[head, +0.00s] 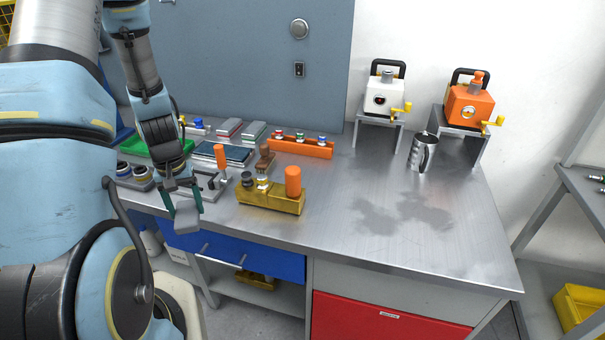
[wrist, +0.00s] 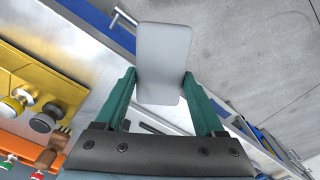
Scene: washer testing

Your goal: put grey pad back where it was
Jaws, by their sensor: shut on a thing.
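The grey pad (head: 187,217) is a flat, pale grey block with rounded corners. My gripper (head: 183,201) is shut on it and holds it by its sides at the front left edge of the workbench. In the wrist view the pad (wrist: 163,62) stands out between the two green fingers of my gripper (wrist: 161,88). Below it in that view are the bench's front edge and the grey floor. Two similar flat pads, one with red (head: 229,128) and one with green (head: 254,131), lie at the back of the bench.
A yellow block (head: 270,200) with an orange handle stands right of my gripper. A dark blue-topped tray (head: 222,153), a green tray (head: 150,147) and an orange rack (head: 300,147) are behind. A metal mug (head: 422,153) stands at right. The bench's front right is clear.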

